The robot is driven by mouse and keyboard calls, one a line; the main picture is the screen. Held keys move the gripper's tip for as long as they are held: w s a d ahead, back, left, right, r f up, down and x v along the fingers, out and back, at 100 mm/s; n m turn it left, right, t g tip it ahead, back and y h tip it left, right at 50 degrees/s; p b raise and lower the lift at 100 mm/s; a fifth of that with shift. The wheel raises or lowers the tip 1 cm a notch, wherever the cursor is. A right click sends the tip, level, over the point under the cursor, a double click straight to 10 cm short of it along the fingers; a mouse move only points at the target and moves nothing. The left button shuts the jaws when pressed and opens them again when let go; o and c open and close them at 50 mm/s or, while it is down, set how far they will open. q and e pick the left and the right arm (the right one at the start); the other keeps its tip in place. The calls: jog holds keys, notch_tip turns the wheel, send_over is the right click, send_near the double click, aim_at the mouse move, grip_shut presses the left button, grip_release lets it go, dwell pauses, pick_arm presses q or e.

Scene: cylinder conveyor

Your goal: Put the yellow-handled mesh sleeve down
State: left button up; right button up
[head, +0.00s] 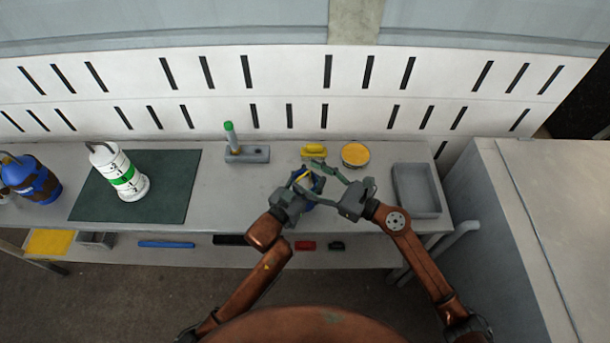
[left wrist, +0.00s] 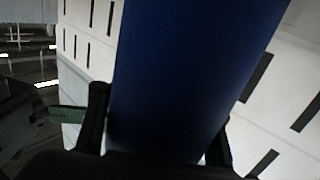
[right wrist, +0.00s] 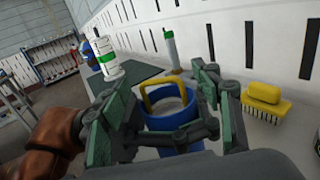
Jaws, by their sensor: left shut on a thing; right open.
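The yellow-handled mesh sleeve is a blue cylinder (right wrist: 170,115) with a yellow loop handle at its top in the right wrist view. In the head view its blue side (head: 317,186) shows in part between my two grippers, which hide much of it. My left gripper (head: 302,190) is shut on it; its blue wall (left wrist: 180,85) fills the space between the fingers in the left wrist view. My right gripper (head: 338,184) is open, close on the right side of the sleeve. Whether the right fingers touch it, or its base touches the table, I cannot tell.
The grey table (head: 215,210) has a dark green mat (head: 175,185) bearing a white-and-green cylinder (head: 124,176). A grey block with a green-topped post (head: 231,137), a yellow brush (head: 313,150), a round yellow-topped tin (head: 355,154) and a grey tray (head: 416,190) stand around the grippers.

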jog(key=v, duration=1)
jog(key=shift+s+d, duration=0.1)
pick_arm(q)
jog(key=o, duration=1.9)
jog(key=v, duration=1.2)
